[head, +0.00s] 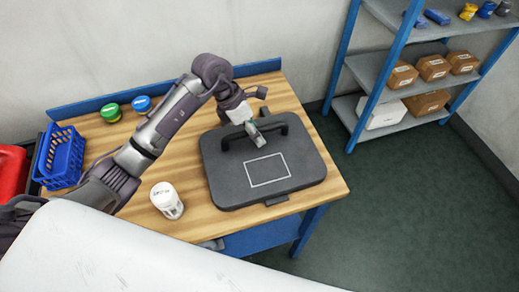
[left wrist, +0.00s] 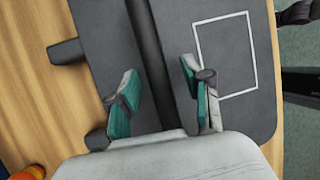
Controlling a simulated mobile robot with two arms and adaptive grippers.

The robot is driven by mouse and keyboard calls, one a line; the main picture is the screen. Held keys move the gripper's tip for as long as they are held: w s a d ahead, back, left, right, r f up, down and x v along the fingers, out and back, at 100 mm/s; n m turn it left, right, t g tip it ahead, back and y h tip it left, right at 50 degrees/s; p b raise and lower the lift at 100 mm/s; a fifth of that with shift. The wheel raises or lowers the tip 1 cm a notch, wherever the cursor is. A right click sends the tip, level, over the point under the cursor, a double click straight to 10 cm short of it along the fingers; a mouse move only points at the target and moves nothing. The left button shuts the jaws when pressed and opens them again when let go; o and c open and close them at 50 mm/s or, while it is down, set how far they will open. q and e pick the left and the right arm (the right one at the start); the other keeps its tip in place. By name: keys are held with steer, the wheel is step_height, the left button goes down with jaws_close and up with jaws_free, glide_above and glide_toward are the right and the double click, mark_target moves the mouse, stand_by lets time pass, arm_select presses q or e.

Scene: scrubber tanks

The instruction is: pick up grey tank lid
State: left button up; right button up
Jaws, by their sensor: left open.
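The grey tank lid (head: 228,182) lies flat on the wooden table, dark grey with a white rectangle outline. A dark bar handle (head: 234,136) crosses its far part. The lid also fills much of the left wrist view (left wrist: 215,115). My left gripper (head: 256,136) is at the handle, pointing down at the lid. In the left wrist view, its teal-padded fingers (left wrist: 160,76) are apart, with the handle bar (left wrist: 150,50) running between them. I cannot tell whether either finger touches the bar. My right gripper is not in view.
A white canister (head: 167,201) stands left of the lid. Green-topped (head: 111,112) and blue-topped (head: 142,104) containers stand at the table's back left, near a blue basket (head: 62,158) and a red container (head: 12,172). A blue-framed shelf (head: 377,70) with boxes stands back right.

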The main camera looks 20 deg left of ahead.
arm_select(q)
steer(key=shift+f+b, duration=0.25)
steer(key=shift+b, duration=0.05)
stand_by(0.5)
jaws_close()
